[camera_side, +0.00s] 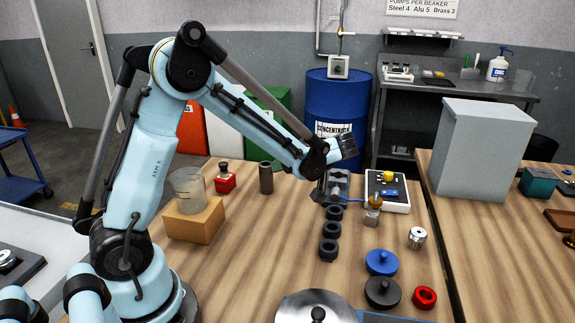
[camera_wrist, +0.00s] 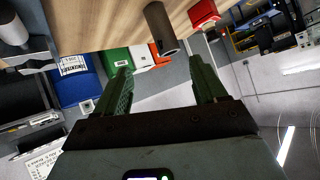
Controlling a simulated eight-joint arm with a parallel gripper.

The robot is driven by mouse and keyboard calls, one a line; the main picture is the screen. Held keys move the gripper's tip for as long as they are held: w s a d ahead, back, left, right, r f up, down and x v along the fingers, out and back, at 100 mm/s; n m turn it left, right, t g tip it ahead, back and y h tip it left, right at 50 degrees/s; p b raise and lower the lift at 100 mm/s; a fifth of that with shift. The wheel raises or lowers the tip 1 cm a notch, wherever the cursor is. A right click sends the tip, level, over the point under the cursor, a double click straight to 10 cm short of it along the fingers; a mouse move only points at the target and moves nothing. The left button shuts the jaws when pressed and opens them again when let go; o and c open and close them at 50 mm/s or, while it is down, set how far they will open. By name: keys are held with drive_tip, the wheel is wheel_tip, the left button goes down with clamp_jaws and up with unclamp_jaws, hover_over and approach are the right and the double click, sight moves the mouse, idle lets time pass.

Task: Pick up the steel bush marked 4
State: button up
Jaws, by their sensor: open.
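A small shiny steel bush (camera_side: 417,238) stands on the wooden table at the right in the side view, near the table's right edge. A dark spot shows on its top; no number can be read on it. It does not show in the wrist view. My gripper (camera_wrist: 163,74) is open in the wrist view, its two green fingers apart with nothing between them. They point toward the back of the room, and that view is upside down. In the side view my wrist is raised left of the steel bush and apart from it; the fingers cannot be made out there.
Dark rings (camera_side: 329,249) stand in a row. A dark tube (camera_side: 266,178) and a beaker (camera_side: 187,188) stand left.

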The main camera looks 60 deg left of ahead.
sight(270, 170)
drive_tip(key=a+f+n, duration=0.1)
drive_tip(key=a, duration=0.1)
drive_tip(key=a+f+n+g+y, duration=0.1)
drive_tip(key=a+f+n, duration=0.1)
drive_tip(key=a, duration=0.1)
drive_tip(key=s+a+f+n+g+y, duration=0.1)
drive_tip(key=a+f+n, duration=0.1)
drive_tip(key=a, duration=0.1)
drive_tip(key=shift+r+x, duration=0.2)
drive_tip(key=shift+x, duration=2.5)
drive_tip(key=shift+a, duration=0.1)
drive_tip(key=shift+c, duration=0.2)
drive_tip(key=shift+r, duration=0.1)
clamp_jaws()
